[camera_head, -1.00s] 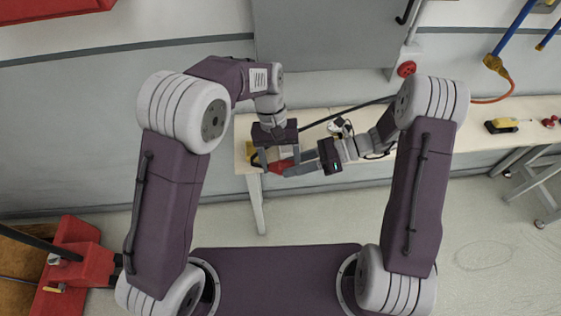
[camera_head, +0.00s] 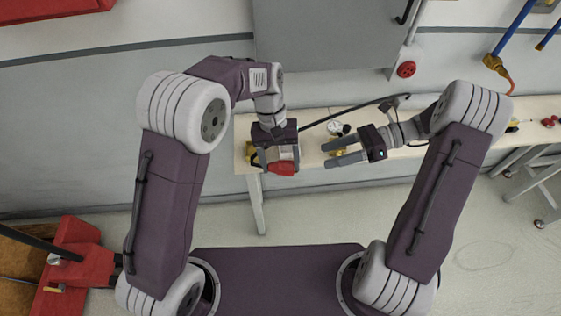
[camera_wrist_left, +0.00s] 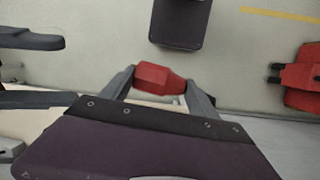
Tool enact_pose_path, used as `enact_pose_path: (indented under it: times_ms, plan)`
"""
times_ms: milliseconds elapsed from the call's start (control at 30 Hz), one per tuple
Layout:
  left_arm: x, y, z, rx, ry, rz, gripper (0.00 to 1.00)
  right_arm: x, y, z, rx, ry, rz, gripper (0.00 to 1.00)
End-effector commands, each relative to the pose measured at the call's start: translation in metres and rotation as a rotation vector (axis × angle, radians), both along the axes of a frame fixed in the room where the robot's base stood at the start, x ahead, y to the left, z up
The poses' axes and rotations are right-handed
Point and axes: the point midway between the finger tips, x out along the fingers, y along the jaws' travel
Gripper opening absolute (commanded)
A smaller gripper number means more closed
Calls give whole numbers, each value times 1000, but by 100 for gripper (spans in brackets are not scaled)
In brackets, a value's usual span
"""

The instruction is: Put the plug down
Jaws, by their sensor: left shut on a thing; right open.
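A red plug (camera_head: 281,169) is held between the fingers of my left gripper (camera_head: 276,160) at the left end of the bench (camera_head: 310,124). In the left wrist view the red plug (camera_wrist_left: 159,78) sits between the two grey fingertips. From the head I cannot tell its height over the bench. My right gripper (camera_head: 345,151) is open and empty, to the right of the plug and apart from it, with its fingers pointing left. Its fingers (camera_wrist_left: 35,70) also show at the left edge of the left wrist view.
A round gauge (camera_head: 334,127) and a brass-coloured part (camera_head: 340,147) lie near my right gripper. A dark cable runs over the bench. A red wheeled thing (camera_head: 75,265) stands on the floor at lower left. A grey cabinet (camera_head: 325,35) is on the wall behind.

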Motion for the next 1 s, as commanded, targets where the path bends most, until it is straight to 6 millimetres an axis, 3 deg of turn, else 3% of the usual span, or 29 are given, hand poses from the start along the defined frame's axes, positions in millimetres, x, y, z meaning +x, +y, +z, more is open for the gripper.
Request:
enact_pose_path:
  times_ms: [233,367,533,633,700,800,900,1000]
  plan:
    - [0,0,0,0,0,0,25,0,-7,2,0,-19,9,64]
    - [0,0,0,0,0,0,25,2,-18,-27,-113,-154,51,64]
    - [0,0,0,0,0,0,25,-39,-41,-86,-359,-329,278,64]
    - [0,0,0,0,0,0,25,-74,-59,-106,-552,-533,612,64]
    - [0,0,0,0,0,0,25,-90,-69,-105,-666,-722,912,64]
    - [0,0,0,0,0,0,25,-98,-69,-92,-756,-959,1267,64]
    - [0,0,0,0,0,0,25,-105,-54,-74,-790,-1118,1481,64]
    - [0,0,0,0,0,0,25,-109,-36,-58,-795,-1209,1565,64]
